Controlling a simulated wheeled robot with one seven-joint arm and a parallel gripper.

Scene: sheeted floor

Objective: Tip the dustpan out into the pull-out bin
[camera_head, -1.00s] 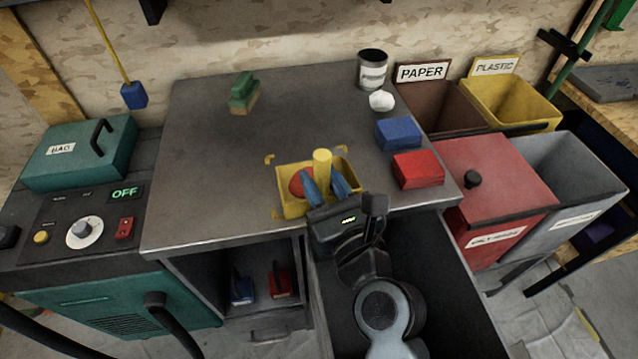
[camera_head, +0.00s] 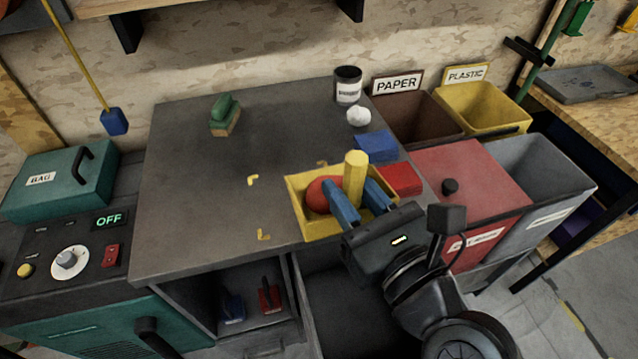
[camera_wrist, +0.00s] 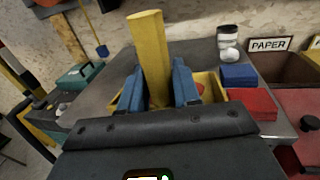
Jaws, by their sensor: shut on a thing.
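The yellow dustpan (camera_head: 300,208) has an upright yellow handle, and a rounded red thing (camera_head: 320,194) lies in it. My gripper (camera_head: 362,196) is shut on the handle with its blue fingers on either side. The dustpan is near the front right of the worktop, seemingly raised and close to level. The handle (camera_wrist: 149,55) stands between the fingers in the wrist view, with part of the pan behind. A dark open pull-out compartment (camera_head: 335,300) lies below the worktop front, partly hidden by my arm; I see no contents in it.
Blue (camera_head: 376,147) and red (camera_head: 402,179) blocks lie right of the dustpan. A can (camera_head: 348,86) and white crumpled lump (camera_head: 359,116) stand behind. Paper (camera_head: 418,118), plastic (camera_head: 488,105), red-lidded (camera_head: 465,170) and grey (camera_head: 560,185) bins stand at right. The worktop's left is mostly clear.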

